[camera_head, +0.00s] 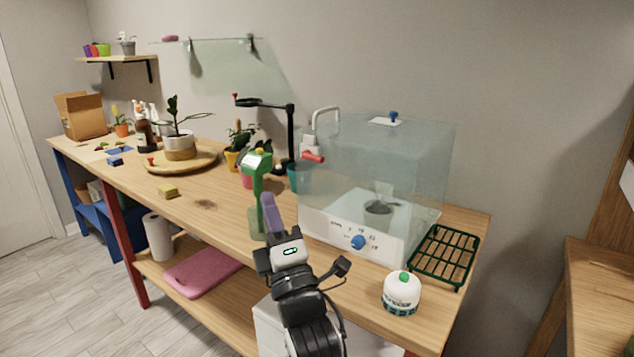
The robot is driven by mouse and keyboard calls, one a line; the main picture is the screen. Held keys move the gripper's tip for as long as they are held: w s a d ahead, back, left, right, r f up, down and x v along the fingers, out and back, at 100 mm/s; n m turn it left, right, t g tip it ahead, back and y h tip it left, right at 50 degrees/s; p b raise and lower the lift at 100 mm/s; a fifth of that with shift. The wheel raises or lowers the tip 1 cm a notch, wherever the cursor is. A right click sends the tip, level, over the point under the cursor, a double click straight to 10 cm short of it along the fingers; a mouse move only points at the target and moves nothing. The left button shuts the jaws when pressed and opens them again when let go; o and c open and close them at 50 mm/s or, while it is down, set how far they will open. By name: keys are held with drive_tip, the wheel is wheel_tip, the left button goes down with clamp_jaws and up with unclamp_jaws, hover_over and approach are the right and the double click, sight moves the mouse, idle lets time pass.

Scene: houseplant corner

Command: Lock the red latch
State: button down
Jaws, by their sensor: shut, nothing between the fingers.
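A red latch lever (313,157) sticks out from a white mount at the left side of the clear propagator box (410,165). It points to the right and slightly down, and I cannot tell if it is locked. My gripper (268,202), with purple fingers, is shut and empty.
The box's white base has a blue dial (358,242). A white jar with a green knob (402,292) and a green wire rack (445,255) are at right. A black lamp (291,130) and potted plants (237,157) stand behind the bottle.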

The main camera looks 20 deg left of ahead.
drive_tip(key=w+d+f+n+h, duration=0.2)
drive_tip(key=w+d+f+h, duration=0.2)
drive_tip(key=w+d+f, duration=0.1)
drive_tip(key=shift+w+d+f+t+h+b, duration=0.3)
drive_tip(key=shift+w+d+f+h+b, duration=0.1)
drive_tip(key=shift+d+f, duration=0.4)
drive_tip(key=shift+a, duration=0.15)
drive_tip(key=p, duration=0.5)
approach(309, 159)
drive_tip(key=a, duration=0.3)
drive_tip(key=w, duration=0.1)
drive_tip(key=w+r+p, duration=0.1)
drive_tip(key=w+p, duration=0.1)
drive_tip(key=shift+w+d+r, duration=0.25)
drive_tip(key=shift+d+r, duration=0.1)
drive_tip(key=shift+w+d+r, duration=0.15)
drive_tip(key=shift+w, duration=0.25)
drive_tip(key=shift+d+b, duration=0.15)
drive_tip(key=shift+b, duration=0.2)
drive_tip(key=shift+r+n, duration=0.1)
drive_tip(key=shift+n, duration=0.3)
